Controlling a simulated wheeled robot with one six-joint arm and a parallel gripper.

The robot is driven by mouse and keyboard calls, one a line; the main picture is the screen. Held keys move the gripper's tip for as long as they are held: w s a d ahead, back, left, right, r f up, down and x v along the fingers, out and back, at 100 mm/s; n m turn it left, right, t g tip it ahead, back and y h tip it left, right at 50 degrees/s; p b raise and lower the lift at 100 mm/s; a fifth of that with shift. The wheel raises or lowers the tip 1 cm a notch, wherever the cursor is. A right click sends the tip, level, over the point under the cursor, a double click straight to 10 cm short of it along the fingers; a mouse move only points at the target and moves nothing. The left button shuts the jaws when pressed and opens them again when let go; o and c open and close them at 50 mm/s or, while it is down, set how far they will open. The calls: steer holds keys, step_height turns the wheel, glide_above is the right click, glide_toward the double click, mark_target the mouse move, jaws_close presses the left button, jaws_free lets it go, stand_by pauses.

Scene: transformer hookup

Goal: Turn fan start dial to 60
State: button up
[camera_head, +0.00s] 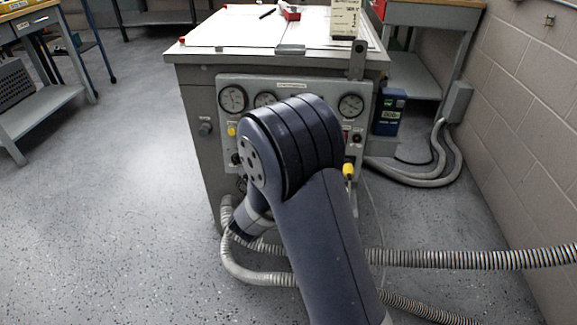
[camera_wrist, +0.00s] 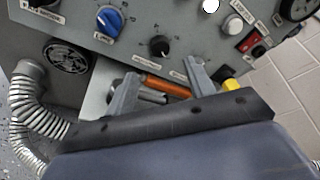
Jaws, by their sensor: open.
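The grey control panel (camera_head: 228,120) on the transformer cabinet faces me in the head view, and my arm covers its middle. In the wrist view the panel shows a black dial (camera_wrist: 159,46) with a pale pointer mark and a scale around it. A blue knob (camera_wrist: 109,21) sits to its upper left. Their labels are too blurred to read, so I cannot tell for sure which is the fan start dial. My gripper (camera_wrist: 162,84) is open, its two fingers spread below the black dial in the picture and apart from it. The head view hides my gripper behind my arm.
An orange-handled item (camera_wrist: 166,87) shows between the fingers, apparently beyond them. A white button (camera_wrist: 233,25) and a red switch (camera_wrist: 249,42) lie right of the dial. Ribbed hoses (camera_head: 470,259) run low by the cabinet. The floor at left (camera_head: 120,200) is clear.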

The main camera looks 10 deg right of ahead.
steer(key=b+x, duration=0.1)
steer(key=x, duration=0.7)
steer(key=c, duration=1)
steer(key=shift+o, duration=0.2)
steer(key=shift+b, duration=0.35)
